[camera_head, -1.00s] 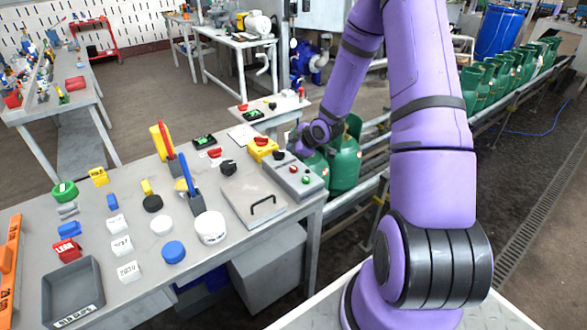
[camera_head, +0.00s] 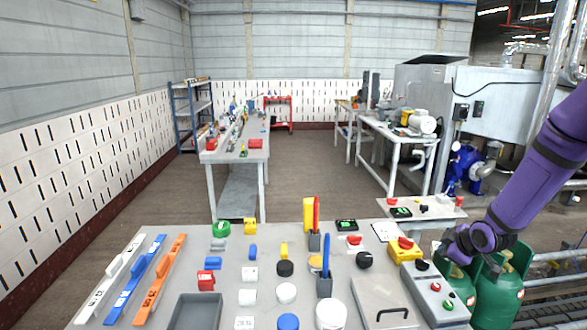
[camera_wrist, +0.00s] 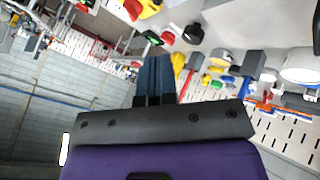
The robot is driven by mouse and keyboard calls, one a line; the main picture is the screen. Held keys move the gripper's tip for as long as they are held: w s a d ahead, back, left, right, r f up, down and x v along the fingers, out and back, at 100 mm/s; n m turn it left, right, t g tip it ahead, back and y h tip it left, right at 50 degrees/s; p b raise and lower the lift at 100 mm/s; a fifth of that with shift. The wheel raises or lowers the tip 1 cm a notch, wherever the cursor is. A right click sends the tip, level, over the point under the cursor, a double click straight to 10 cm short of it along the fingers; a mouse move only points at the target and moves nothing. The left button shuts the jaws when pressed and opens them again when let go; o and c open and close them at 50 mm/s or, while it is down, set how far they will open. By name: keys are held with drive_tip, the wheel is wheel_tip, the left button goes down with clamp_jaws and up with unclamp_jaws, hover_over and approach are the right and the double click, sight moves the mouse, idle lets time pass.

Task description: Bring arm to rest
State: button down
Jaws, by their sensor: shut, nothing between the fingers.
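My purple arm reaches in from the right edge of the head view. My gripper (camera_head: 447,247) is at its end, just past the right edge of the workbench, close to the green gas cylinders (camera_head: 498,290). I cannot tell from this view whether it touches one. In the wrist view my gripper (camera_wrist: 157,62) has its two dark fingers side by side, shut with nothing between them. The wrist view is tilted and shows the bench items beyond the fingers.
The grey workbench (camera_head: 130,322) holds caps, tags, a tray (camera_head: 195,312), a lidded box (camera_head: 385,305) and a button panel (camera_head: 440,300). A yellow emergency-stop box (camera_head: 405,250) is near my gripper. A conveyor rail (camera_head: 555,282) runs right. Open floor (camera_head: 320,180) lies behind the bench.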

drive_tip(key=s+a+r+m+g+h, duration=0.1)
drive_tip(key=s+a+r+m, duration=0.1)
drive_tip(key=s+r, duration=0.35)
drive_tip(key=s+a+r+m+h, duration=0.1)
drive_tip(key=s+a+r+m, duration=0.1)
drive_tip(key=r, duration=0.7)
drive_tip(key=s+a+r+m+g+h, duration=0.1)
drive_tip(key=s+a+r+m, duration=0.2)
drive_tip(key=r, duration=0.4)
drive_tip(key=s+a+r+m+y, duration=0.1)
drive_tip(key=s+a+r+m, duration=0.1)
drive_tip(key=s, duration=0.9)
drive_tip(key=s+a+r+m+g+y, duration=0.1)
drive_tip(key=s+a+r, duration=0.4)
drive_tip(key=s, duration=0.7)
wheel_tip(320, 180, up, 2)
drive_tip(key=shift+a+m, duration=0.25)
drive_tip(key=shift+m, duration=0.25)
